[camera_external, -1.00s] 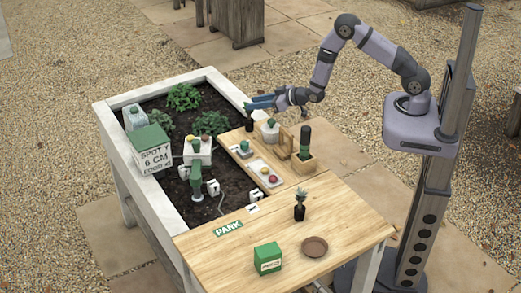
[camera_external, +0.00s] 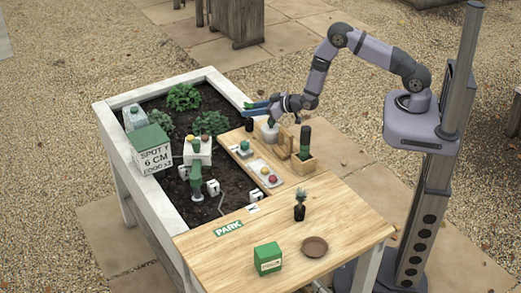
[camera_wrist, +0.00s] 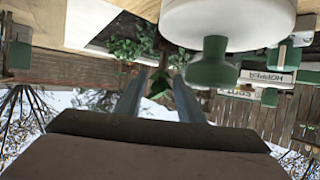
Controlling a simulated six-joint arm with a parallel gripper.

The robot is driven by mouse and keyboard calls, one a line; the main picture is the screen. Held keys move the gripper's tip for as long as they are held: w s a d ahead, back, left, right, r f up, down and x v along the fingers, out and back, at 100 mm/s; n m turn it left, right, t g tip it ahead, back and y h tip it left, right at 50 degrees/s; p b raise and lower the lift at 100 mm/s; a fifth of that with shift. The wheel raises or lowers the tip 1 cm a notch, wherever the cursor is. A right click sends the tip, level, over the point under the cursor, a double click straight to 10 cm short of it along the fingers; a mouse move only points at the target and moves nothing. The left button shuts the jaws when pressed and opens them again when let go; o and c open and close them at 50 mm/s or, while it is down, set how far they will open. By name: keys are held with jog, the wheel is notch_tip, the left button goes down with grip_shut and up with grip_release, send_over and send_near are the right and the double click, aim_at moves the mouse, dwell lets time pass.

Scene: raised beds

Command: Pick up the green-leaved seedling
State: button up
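My gripper (camera_external: 256,109) has two blue fingers and reaches left over the back right edge of the garden bed. The fingers are apart; they also show apart in the wrist view (camera_wrist: 157,100). A small dark pot (camera_external: 249,125) stands just below the fingers on the wooden board; its plant is mostly hidden by them. In the wrist view, upside down, green leaves (camera_wrist: 184,97) show by the right finger; whether they touch it I cannot tell. Another seedling with grey-green leaves (camera_external: 300,196) stands in a dark pot on the front table, away from my gripper.
A white container with a green top (camera_external: 269,133) stands close right of the dark pot and looms large in the wrist view (camera_wrist: 228,22). A wooden holder (camera_external: 304,163) and a tray (camera_external: 265,174) are nearby. The front table has a green box (camera_external: 267,258) and brown saucer (camera_external: 314,246).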

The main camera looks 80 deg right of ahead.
jog(key=shift+p+x, duration=0.95)
jog(key=shift+x, duration=1.65)
jog(key=shift+s, duration=0.1)
jog(key=shift+a, duration=0.1)
grip_shut()
